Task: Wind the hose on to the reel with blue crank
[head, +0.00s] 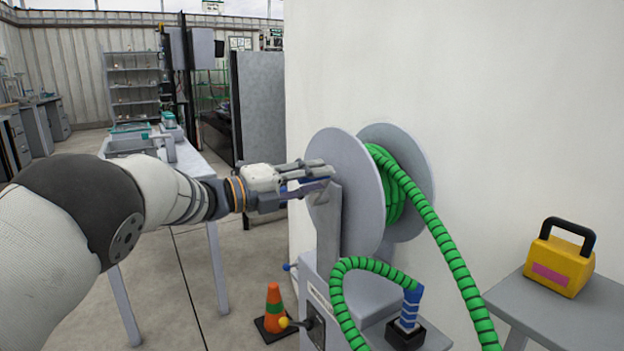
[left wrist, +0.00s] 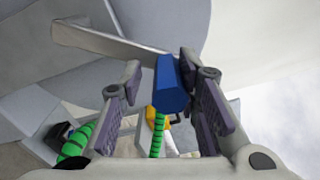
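The grey reel (head: 345,180) stands against the white wall with green, black-banded hose (head: 440,235) around its core. The hose runs off to the lower right, and a loop ends at a blue nozzle (head: 411,302) in a black holder. My left gripper (head: 318,178) is at the reel's near face. In the left wrist view, the blue crank handle (left wrist: 172,88) lies between its two open fingers, with a gap on the left side. The crank arm (left wrist: 115,42) reaches across the reel disc. In the head view the gripper mostly hides the handle. My right gripper is not in view.
A yellow box with a black handle (head: 560,262) stands on a grey table at right. A long table (head: 190,158) is behind my left arm.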

